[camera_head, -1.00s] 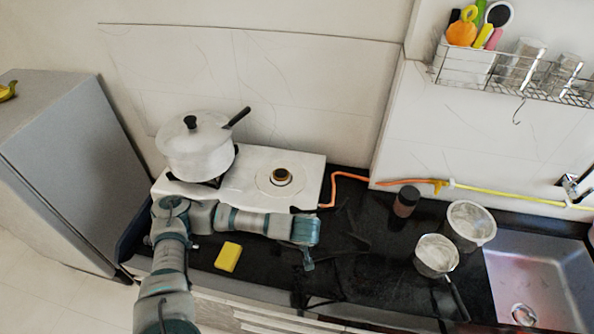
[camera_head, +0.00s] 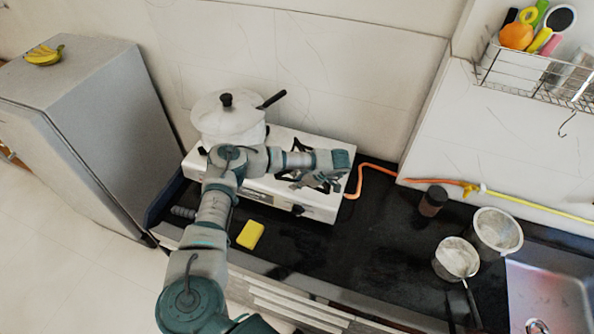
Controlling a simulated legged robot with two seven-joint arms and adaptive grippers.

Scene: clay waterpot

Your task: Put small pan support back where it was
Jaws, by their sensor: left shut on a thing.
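My left gripper (camera_head: 325,178) is over the right part of the white stove (camera_head: 318,205). It is shut on the small pan support (camera_head: 300,182), a dark pronged piece. The support is at the right burner, which my gripper and arm mostly cover. I cannot tell whether the support touches the stove top. The left burner is under a white lidded pot (camera_head: 229,122). My right gripper is not in view.
A yellow sponge (camera_head: 250,235) lies on the black counter (camera_head: 340,240) in front of the stove. An orange hose (camera_head: 372,168) runs from the stove's right side. A dark jar (camera_head: 433,201) and two pots (camera_head: 497,232) stand near the sink (camera_head: 548,295).

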